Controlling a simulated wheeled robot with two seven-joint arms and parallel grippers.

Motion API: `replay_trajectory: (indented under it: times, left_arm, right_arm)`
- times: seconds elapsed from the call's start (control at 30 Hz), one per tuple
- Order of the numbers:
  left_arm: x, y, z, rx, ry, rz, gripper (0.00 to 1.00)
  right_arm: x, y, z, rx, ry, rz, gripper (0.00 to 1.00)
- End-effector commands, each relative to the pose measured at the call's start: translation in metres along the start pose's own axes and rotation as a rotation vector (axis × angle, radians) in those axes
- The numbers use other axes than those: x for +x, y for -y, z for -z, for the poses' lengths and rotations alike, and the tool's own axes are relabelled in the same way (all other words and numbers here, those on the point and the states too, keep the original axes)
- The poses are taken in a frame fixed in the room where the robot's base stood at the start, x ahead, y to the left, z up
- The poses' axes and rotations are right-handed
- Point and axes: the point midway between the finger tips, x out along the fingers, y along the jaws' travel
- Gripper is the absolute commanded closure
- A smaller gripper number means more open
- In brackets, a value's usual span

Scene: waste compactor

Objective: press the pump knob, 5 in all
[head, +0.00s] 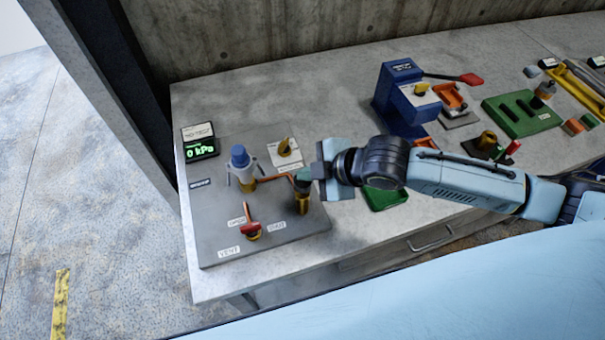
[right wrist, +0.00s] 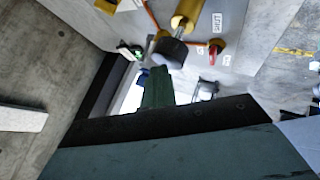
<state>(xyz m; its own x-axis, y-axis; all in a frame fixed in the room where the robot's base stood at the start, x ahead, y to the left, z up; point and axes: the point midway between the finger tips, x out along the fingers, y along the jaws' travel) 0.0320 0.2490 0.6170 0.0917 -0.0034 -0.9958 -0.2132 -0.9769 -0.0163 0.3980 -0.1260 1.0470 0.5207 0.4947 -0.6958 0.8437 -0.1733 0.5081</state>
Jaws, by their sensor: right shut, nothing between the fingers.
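The pump stands at the right side of the grey panel (head: 215,235). It has a brass body (head: 303,206) and a dark round knob on top, which the gripper partly hides in the head view. The right wrist view shows the dark knob (right wrist: 170,51) and the brass body (right wrist: 187,14). My left gripper is not in view.
The gauge (head: 201,149) reads 0 kPa. A blue press (head: 398,97) and green tray (head: 520,112) stand farther right. The bench front left is bare.

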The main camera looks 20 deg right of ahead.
Motion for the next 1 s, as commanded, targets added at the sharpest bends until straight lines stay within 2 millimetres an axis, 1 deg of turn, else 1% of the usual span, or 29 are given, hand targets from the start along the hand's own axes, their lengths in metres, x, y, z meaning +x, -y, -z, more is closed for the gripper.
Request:
replay_trajectory:
  times: [0.03, 1.0]
  left_arm:
    - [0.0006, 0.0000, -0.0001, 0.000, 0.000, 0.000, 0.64]
    - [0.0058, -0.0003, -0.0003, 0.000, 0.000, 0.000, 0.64]
  right_arm:
    - [0.0014, 0.0023, -0.0020, 0.001, 0.004, 0.004, 1.00]
    - [0.0097, 0.0089, -0.0085, 0.001, 0.006, 0.006, 1.00]
